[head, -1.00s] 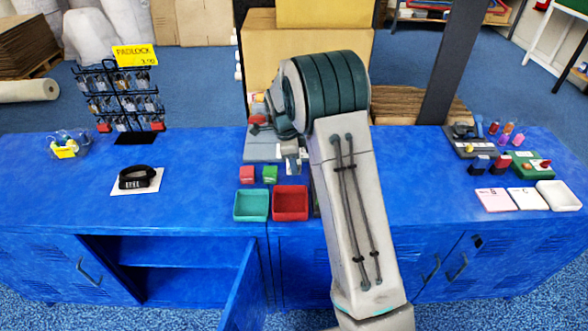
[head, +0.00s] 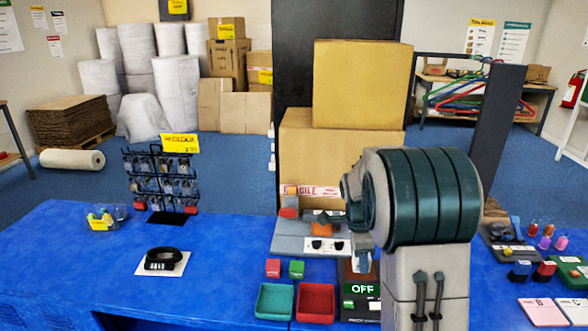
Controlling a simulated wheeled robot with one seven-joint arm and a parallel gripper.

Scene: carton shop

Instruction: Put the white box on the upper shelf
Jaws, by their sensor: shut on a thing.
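My arm rises at the right of centre in the head view, over the blue counter (head: 90,275). I cannot make out a white box for certain in this view.
Green (head: 275,301) and red (head: 315,303) trays sit near a grey console (head: 290,238). A padlock rack (head: 160,180) stands at left. Large cartons (head: 362,85) and a dark upright post (head: 497,130) stand behind. The counter's left part is mostly clear.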

